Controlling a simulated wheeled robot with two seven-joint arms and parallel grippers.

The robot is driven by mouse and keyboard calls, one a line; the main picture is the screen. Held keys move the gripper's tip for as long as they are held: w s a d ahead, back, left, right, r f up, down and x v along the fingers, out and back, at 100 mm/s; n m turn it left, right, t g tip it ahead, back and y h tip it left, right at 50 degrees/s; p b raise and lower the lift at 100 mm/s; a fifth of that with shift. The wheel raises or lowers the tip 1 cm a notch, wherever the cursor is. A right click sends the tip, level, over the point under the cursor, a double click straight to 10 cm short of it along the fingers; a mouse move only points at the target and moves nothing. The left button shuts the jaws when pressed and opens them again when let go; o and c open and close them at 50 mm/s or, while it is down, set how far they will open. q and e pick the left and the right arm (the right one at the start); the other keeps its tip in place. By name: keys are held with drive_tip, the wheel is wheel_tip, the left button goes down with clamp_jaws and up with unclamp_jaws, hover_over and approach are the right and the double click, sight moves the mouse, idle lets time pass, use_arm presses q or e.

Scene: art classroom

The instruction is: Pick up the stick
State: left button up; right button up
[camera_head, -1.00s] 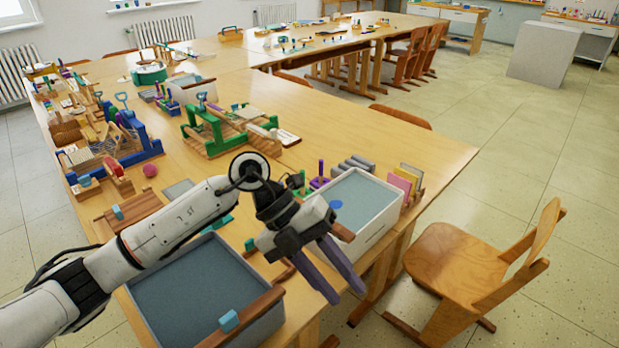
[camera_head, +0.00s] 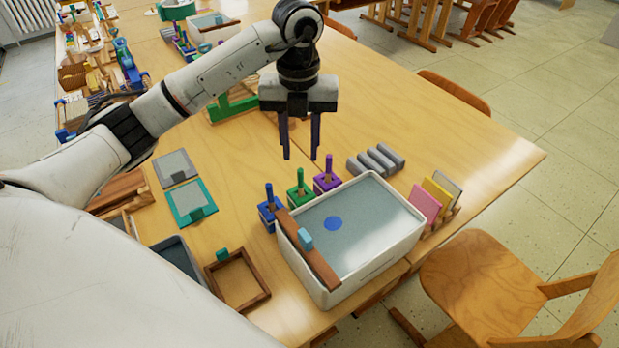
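Several things here are stick-like, and I cannot tell which one is the task's stick. Three upright pegs stand in a row in small blocks: a blue peg (camera_head: 269,194), a green peg (camera_head: 300,178) and a purple peg (camera_head: 328,165). A brown wooden bar (camera_head: 318,262) with a light blue knob (camera_head: 305,239) lies across the left side of a white tray. My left gripper (camera_head: 301,156) points down with two dark fingers apart and nothing between them. It appears above and behind the pegs, touching none of them. My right gripper is not in view.
The white tray (camera_head: 403,245) has a grey surface with a blue disc (camera_head: 333,223). Grey rolls (camera_head: 376,159) and upright coloured cards (camera_head: 436,198) stand behind and right. A wooden frame (camera_head: 237,281) lies at left. A chair (camera_head: 482,275) stands right. The table's right part is clear.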

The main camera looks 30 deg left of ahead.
sight(300, 170)
use_arm(q)
drive_tip(key=f, duration=0.3)
drive_tip(key=shift+s, duration=0.2)
drive_tip(key=shift+f+p, duration=0.45)
drive_tip(key=shift+f, duration=2.2)
drive_tip(key=shift+w, duration=0.1)
clamp_jaws()
